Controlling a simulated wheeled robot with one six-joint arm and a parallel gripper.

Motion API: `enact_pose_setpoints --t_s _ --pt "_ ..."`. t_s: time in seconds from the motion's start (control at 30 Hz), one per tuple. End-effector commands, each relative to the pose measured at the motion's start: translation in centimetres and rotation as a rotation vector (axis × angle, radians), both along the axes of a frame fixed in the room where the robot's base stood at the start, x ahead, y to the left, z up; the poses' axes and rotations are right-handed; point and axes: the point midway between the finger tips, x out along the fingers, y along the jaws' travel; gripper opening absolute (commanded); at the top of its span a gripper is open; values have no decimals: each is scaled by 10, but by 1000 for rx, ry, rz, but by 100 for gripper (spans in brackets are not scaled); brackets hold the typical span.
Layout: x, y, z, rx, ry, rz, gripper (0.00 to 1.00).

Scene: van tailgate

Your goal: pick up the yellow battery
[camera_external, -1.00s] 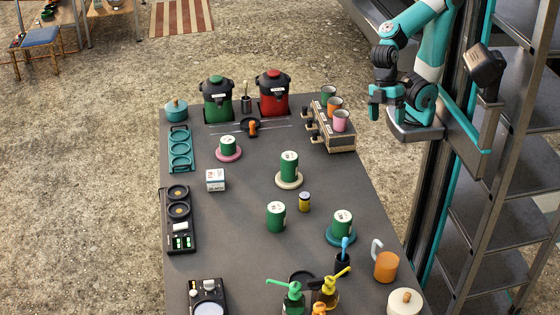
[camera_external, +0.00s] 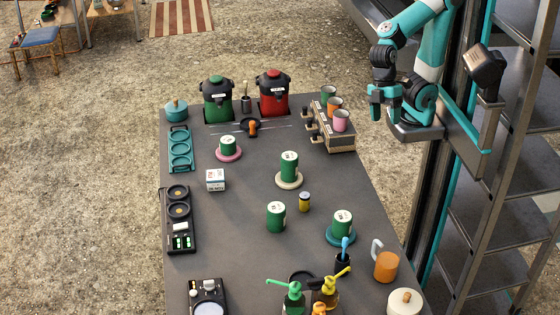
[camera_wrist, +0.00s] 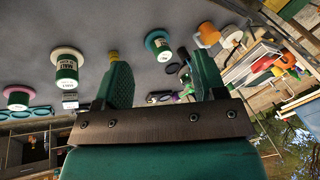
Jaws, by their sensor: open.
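The yellow battery (camera_external: 304,202) is a small upright cylinder with a dark band, standing on the grey table between several green tins. In the wrist view a yellow piece of it (camera_wrist: 114,56) shows just beyond the tip of the left-hand finger, which hides the rest. My gripper (camera_external: 377,108) is up off the right side of the table, well away from the battery. In the wrist view my gripper (camera_wrist: 163,78) has its two fingers wide apart, with nothing held between them.
Green tins stand nearby: one bare (camera_external: 275,217), one on a cream coaster (camera_external: 289,167), one on a teal coaster (camera_external: 342,223). A mug rack (camera_external: 333,136) sits at the table's right edge, near my arm. An orange mug (camera_external: 386,267) and pump bottles (camera_external: 292,300) stand in front.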

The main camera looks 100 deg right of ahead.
Motion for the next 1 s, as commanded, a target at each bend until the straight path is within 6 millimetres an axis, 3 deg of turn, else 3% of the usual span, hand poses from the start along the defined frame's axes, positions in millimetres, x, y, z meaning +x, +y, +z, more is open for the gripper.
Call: enact_pose_setpoints --t_s 0.13,0.27,0.4,0.6,0.77,1.0 --pt "41 4 -1 -3 108 -238 64" --pt "105 4 -11 -16 279 -625 64" --pt "176 -3 -36 -35 472 -1070 64" --pt "244 -20 -77 -65 675 -1555 64" --pt "265 -27 -95 -80 748 -1733 64" --pt "263 -14 -130 -88 763 -1760 64"
